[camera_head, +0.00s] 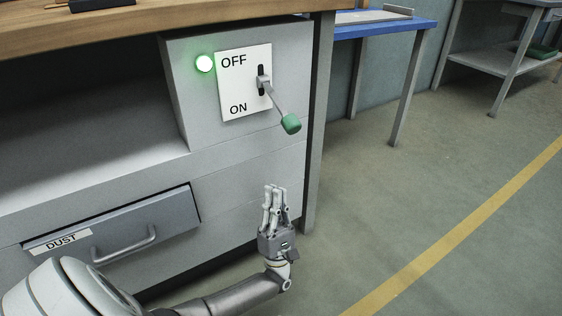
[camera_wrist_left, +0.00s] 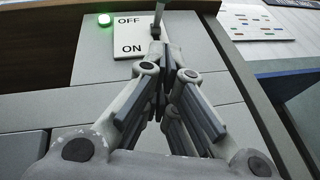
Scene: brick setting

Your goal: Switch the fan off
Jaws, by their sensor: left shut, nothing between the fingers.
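A grey switch box under the bench carries a white panel (camera_head: 245,80) marked OFF at the top and ON at the bottom. Its lever (camera_head: 277,101) has a green knob (camera_head: 291,124) and points down toward the ON side. A green lamp (camera_head: 205,63) is lit beside OFF; it also shows in the left wrist view (camera_wrist_left: 104,20). My left gripper (camera_head: 274,190) is shut and empty, pointing up, below the knob and apart from it in the head view. In the left wrist view its fingers (camera_wrist_left: 160,50) hide part of the lever. My right gripper is not in view.
A drawer (camera_head: 125,232) labelled DUST is at the lower left. The wooden bench top (camera_head: 150,22) overhangs the switch box, and a bench leg (camera_head: 318,120) stands just right of it. A blue table (camera_head: 380,29) stands behind. The floor at right is clear.

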